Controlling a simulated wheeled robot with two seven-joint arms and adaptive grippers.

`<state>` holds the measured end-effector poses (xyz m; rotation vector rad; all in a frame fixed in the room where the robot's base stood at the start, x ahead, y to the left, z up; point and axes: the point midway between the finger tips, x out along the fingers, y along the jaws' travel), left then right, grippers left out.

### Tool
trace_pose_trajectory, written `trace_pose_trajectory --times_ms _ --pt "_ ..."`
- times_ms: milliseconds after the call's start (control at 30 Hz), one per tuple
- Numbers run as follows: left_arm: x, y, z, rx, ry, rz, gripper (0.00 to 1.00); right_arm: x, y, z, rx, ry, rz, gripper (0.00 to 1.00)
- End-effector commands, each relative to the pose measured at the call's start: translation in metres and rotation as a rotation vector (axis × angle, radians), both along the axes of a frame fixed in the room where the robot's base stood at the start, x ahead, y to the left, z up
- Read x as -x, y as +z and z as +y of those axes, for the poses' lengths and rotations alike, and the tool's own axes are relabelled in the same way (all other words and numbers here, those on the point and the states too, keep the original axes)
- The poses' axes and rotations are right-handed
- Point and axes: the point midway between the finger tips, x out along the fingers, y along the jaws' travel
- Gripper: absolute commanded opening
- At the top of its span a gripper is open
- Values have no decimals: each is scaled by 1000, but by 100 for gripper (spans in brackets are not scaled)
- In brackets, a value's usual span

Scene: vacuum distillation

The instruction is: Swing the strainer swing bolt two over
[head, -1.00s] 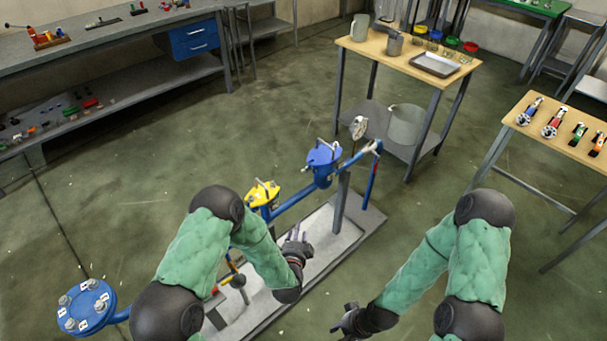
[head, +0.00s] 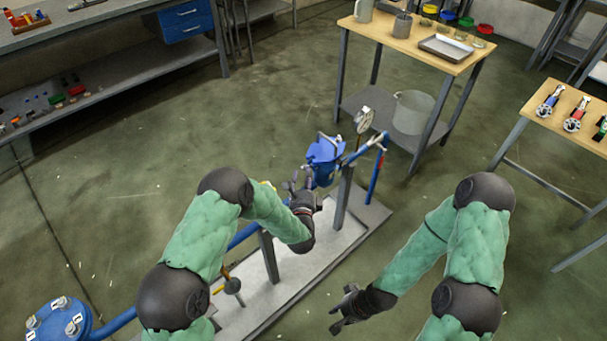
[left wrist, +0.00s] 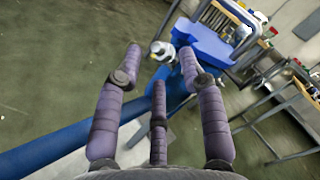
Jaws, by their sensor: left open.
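The blue strainer (head: 325,160) stands on the pipe line near the middle of the head view, with metal hardware on its top. It also shows at the top of the left wrist view (left wrist: 212,45). A silver swing-bolt part (left wrist: 162,49) shows between my left fingertips in that view; I cannot tell which numbered bolt it is. My left gripper (head: 292,183) is open, just left of the strainer, its fingers pointing towards it. I see no firm contact. My right gripper (head: 343,311) is low in the head view, open and empty, apart from the strainer.
The blue pipe (head: 243,235) runs from a flange (head: 55,322) to the strainer. A gauge (head: 364,119) and a grey post (head: 344,196) stand close to it. A wooden table (head: 402,45) stands behind, another (head: 570,120) at right. The floor left of the pipe is clear.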

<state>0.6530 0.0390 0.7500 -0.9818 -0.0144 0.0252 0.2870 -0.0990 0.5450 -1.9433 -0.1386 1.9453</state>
Motion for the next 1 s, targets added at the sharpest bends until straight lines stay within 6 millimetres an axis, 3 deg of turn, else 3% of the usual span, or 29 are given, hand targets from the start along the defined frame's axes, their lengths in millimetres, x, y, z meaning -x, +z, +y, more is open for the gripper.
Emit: trace_pose_trajectory --times_ms 200,567,733,1000 --pt "-23 -1 1 0 1 -1 40 0 -9 0 0 0 0 33" --pt "-28 0 1 0 1 1 40 0 -10 0 0 0 0 33" --pt "-28 0 1 0 1 1 0 0 -10 0 0 0 0 33" --pt "-28 3 1 -12 1 13 0 0 -5 0 0 0 0 33"
